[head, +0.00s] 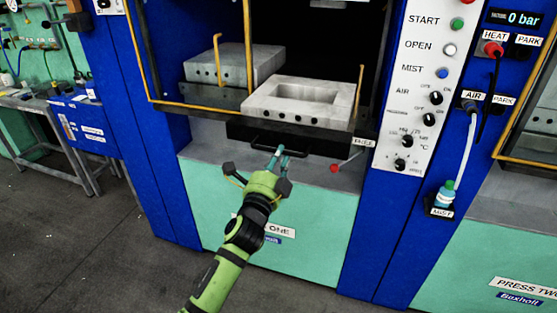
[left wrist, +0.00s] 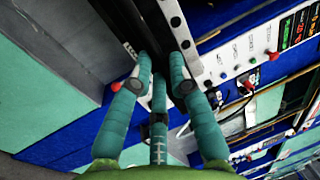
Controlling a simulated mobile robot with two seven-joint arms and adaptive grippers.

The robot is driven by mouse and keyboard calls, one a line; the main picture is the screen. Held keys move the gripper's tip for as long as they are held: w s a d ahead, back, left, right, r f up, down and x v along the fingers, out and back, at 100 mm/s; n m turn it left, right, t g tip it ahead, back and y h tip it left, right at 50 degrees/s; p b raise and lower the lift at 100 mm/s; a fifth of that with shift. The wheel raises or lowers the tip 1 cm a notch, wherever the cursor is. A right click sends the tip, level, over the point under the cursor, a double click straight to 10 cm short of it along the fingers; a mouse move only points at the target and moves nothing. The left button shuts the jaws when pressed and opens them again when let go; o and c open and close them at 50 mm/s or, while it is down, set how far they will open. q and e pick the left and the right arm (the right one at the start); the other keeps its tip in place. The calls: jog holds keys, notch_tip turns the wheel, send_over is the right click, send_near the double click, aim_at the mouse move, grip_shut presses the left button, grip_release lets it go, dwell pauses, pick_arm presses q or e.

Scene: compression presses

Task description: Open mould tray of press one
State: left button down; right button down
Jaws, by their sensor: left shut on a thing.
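Press one's mould tray is a dark slide (head: 300,138) with a grey mould block (head: 300,97) on it, hollow in the middle and with a row of holes in its front face. The block sits in the lower front of the press opening. A black bar handle (head: 298,154) runs along the tray's front. My left gripper (head: 277,154) is shut on the handle near its middle. In the left wrist view the teal fingers (left wrist: 160,75) close around a dark bar, whose gripped part they partly hide. My right gripper is in neither view.
A second grey block (head: 235,66) stands behind left in the opening. Yellow frame bars (head: 249,45) edge it. A red-knobbed lever (head: 336,168) sticks out right of the handle. A control panel (head: 420,90) is on the right. The floor at left front (head: 70,240) is clear.

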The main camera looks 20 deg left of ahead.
pick_arm(q)
jog(key=shift+a+r, duration=0.1)
jog(key=shift+r, duration=0.45)
jog(key=c, duration=1.1)
grip_release()
jog(key=shift+w, duration=0.1)
jog(key=shift+c, duration=0.2)
jog(key=shift+f, duration=0.1)
jog(key=shift+f, duration=0.1)
jog(key=s+f, duration=0.2)
jog(key=s, duration=1)
jog(key=shift+a+f, duration=0.2)
jog(key=shift+a, duration=0.05)
